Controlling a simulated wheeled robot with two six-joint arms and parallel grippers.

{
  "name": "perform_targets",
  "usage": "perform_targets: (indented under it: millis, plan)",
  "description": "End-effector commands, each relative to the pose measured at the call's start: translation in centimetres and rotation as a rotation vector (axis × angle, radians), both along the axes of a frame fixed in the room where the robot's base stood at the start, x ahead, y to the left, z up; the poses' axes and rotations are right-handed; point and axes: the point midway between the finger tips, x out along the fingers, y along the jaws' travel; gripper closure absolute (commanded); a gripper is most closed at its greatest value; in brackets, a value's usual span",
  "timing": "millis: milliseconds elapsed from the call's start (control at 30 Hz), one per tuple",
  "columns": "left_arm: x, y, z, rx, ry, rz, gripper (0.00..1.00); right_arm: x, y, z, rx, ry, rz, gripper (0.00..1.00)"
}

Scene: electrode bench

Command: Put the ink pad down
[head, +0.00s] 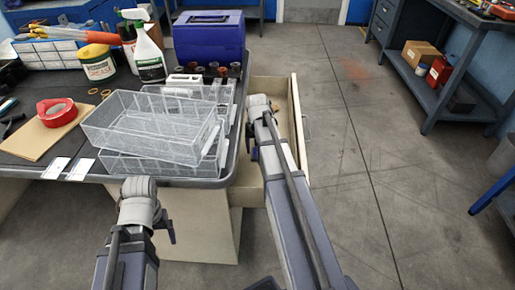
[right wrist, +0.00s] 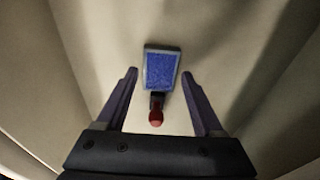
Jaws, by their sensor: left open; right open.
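The ink pad (right wrist: 161,70), a blue pad in a grey frame, shows in the right wrist view against a pale surface. A dark piece with a red rounded end (right wrist: 156,117) shows just below it in the picture. My right gripper (right wrist: 160,74) is open, with one finger on each side of the pad and clear gaps between. In the head view my right arm reaches over the open drawer (head: 298,130); the ink pad is hidden there. My left gripper (head: 165,222) is at the bench's front edge, its fingers only partly visible.
The drawer sticks out at the bench's right. Open floor (head: 370,190) lies further right.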

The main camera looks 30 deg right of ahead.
Motion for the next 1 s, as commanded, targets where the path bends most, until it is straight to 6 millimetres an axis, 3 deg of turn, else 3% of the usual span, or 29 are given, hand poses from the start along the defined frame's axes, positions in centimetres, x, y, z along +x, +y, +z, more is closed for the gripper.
perform_targets:
  millis: [600,767,1000]
  plan:
    - [0.0,-0.1,9.7,-0.006,0.002,0.002,0.14,-1.0,0.6,9.7,0.000,0.000,0.000,0.31]
    - [0.0,-0.1,10.9,-0.006,0.002,0.002,0.14,-1.1,0.7,10.9,0.000,0.000,0.000,0.31]
    - [0.0,-0.1,10.9,-0.006,0.002,0.002,0.14,-1.1,0.7,10.9,0.000,0.000,0.000,0.31]
